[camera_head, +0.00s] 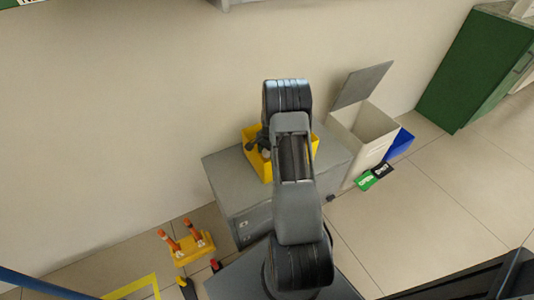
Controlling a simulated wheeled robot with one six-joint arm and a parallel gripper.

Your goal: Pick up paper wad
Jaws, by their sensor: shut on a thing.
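My gripper (258,146) shows as a dark shape at the left side of my arm, over the yellow bin (314,142). It is shut on a small pale thing (266,154), which looks like the paper wad. Only a small part of this thing shows, and its full shape cannot be made out. The yellow bin stands on a grey cabinet (228,179) against the wall. My arm hides the middle of the bin and most of its contents.
An open-lidded pale bin (361,135) stands right of the cabinet, with a blue bin (400,143) beside it. Green and black packets (366,179) lie on the floor there. A yellow stand with orange posts (188,245) is at lower left. Open floor lies at right.

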